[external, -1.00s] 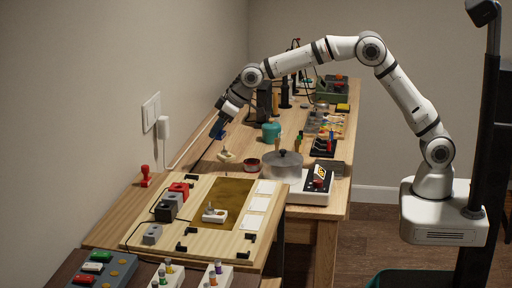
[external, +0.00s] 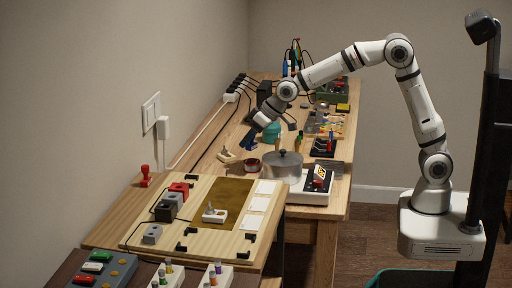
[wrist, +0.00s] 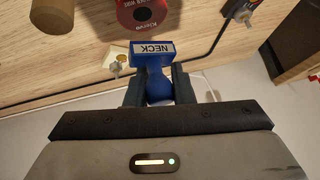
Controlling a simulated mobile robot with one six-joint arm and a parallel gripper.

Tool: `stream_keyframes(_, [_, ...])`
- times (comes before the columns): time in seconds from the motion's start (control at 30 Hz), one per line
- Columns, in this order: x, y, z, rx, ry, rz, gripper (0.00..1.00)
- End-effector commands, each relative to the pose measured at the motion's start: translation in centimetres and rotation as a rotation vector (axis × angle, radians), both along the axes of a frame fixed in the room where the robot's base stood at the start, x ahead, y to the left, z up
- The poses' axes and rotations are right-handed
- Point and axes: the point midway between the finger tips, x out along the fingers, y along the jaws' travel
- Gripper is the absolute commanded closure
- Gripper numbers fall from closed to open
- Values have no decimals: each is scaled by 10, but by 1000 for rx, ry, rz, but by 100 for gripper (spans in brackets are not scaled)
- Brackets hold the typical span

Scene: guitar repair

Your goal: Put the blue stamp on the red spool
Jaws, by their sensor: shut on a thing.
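The blue stamp (external: 249,139) is held in my gripper (external: 254,131), above the workbench. In the wrist view, the stamp (wrist: 153,50) shows a white label reading NECK, and its rounded blue handle sits between the fingers of my gripper (wrist: 158,88). The red spool (external: 252,165) stands on the bench, just below the stamp in the external view. In the wrist view, the red spool (wrist: 142,14) is cut by the top edge, just beyond the stamp. The stamp appears apart from it.
A metal pot (external: 282,167) stands right of the spool, beside a white device (external: 316,186). A small cream switch piece (external: 226,156) lies to its left. A teal pot (external: 271,131) stands behind. A red stamp (external: 146,176) stands near the wall.

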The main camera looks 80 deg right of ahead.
Motion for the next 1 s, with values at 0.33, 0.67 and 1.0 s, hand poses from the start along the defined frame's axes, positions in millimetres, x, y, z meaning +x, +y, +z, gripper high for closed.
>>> stream_keyframes(0.33, [0,0,-41,-1,0,1,100])
stream_keyframes(0.67, [0,0,-44,-1,1,1,76])
stream_keyframes(1.0, [0,0,-44,-1,1,1,57])
